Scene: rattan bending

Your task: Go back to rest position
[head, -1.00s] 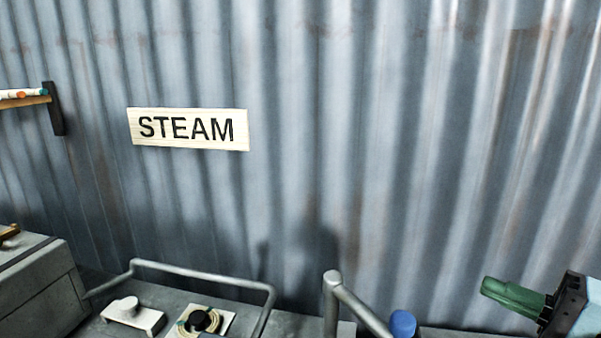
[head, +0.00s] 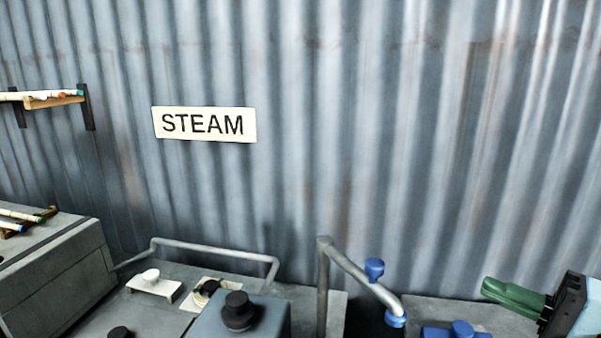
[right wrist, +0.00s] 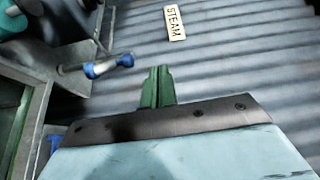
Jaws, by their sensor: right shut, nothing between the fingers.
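My right gripper (head: 514,297) shows at the lower right of the head view, with green fingers pointing left and a black and pale blue body behind them. Its fingers are shut together with nothing between them. The right wrist view also shows the shut green fingers (right wrist: 156,88), clear of everything around them. My left gripper is in neither view.
A bench below the wall carries a grey pipe (head: 350,264) with blue fittings, a blue-grey box with a black knob (head: 239,311), and a white switch (head: 151,282). A STEAM sign (head: 204,124) hangs on the corrugated wall. A grey box (head: 60,280) with rods stands left.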

